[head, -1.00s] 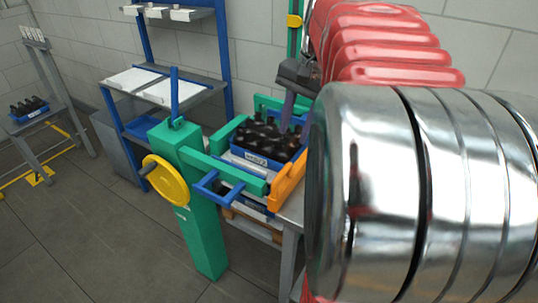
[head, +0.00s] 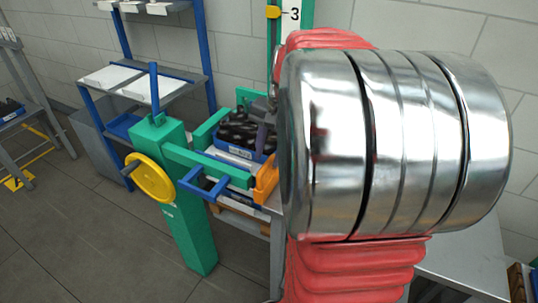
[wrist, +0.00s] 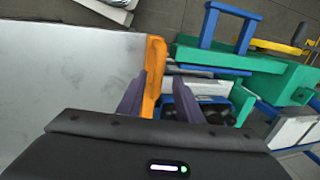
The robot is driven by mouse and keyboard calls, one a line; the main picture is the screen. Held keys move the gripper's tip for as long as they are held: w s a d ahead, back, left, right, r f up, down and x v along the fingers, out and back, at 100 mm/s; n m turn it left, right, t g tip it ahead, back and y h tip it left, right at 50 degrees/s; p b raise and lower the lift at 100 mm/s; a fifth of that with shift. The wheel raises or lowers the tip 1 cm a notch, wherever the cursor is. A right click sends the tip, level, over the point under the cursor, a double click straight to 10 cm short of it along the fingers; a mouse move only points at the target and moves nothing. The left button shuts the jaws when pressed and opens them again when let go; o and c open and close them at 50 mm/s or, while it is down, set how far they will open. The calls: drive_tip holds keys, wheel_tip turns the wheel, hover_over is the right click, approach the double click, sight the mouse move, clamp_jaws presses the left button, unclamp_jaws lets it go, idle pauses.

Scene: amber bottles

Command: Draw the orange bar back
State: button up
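The orange bar (head: 266,180) stands at the front right end of the green fixture, beside the crate of amber bottles, partly hidden by my arm in the head view. In the wrist view the orange bar (wrist: 154,72) runs upright in the picture, between my two purple fingers and nearer the left one. My gripper (wrist: 158,98) is open, with visible gaps around the bar; contact with it cannot be told.
A blue crate (head: 245,154) of dark bottles sits inside the green frame. A green post (head: 185,215) with a yellow handwheel (head: 150,177) and a blue handle (head: 203,185) stand left of the bar. A bare grey tabletop (wrist: 65,85) lies left of the bar in the wrist view.

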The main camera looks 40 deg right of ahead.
drive_tip(key=shift+w+a+f, duration=0.1)
drive_tip(key=shift+w+f, duration=0.1)
drive_tip(key=shift+f, duration=0.7)
drive_tip(key=c, duration=0.8)
clamp_jaws()
drive_tip(key=shift+r, duration=0.1)
